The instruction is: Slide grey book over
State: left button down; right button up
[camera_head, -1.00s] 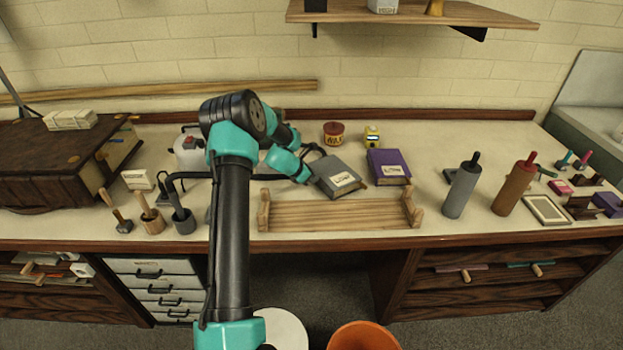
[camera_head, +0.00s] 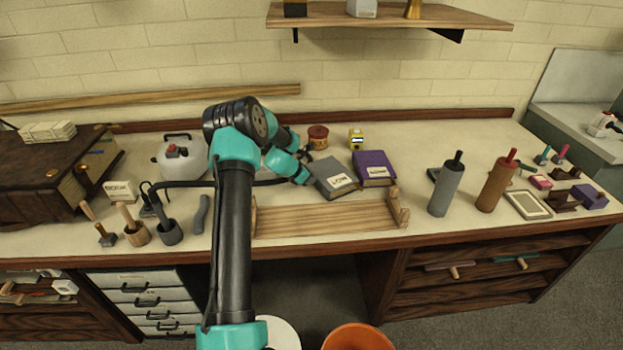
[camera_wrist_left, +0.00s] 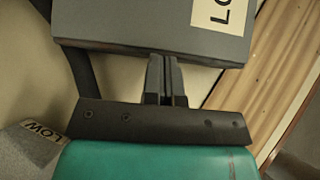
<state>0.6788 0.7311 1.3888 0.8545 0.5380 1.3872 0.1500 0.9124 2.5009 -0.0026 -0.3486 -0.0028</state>
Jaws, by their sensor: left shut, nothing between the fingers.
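The grey book (camera_head: 332,186) lies flat on the bench with a pale label reading LOW. It sits just left of the purple book (camera_head: 374,160), very close to it; I cannot tell whether they touch. My left gripper (camera_head: 309,164) is at the grey book's left side, partly hidden by its own wrist. In the left wrist view the gripper (camera_wrist_left: 165,62) is shut and empty, its fingertips at the edge of the grey book (camera_wrist_left: 150,25), seemingly against it. My right gripper is not in view.
A low wooden rack (camera_head: 325,220) stands in front of the books. A red-brown jar (camera_head: 318,137) and a yellow item (camera_head: 356,139) stand behind.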

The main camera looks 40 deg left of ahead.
pick_arm(q)
jog(key=shift+s+a, duration=0.1)
jog(key=shift+s, duration=0.3)
jog(key=shift+s+a, duration=0.2)
jog(key=shift+s, duration=0.45)
jog(key=shift+s+a, duration=0.2)
jog(key=shift+s, duration=0.4)
jog(key=v, duration=1)
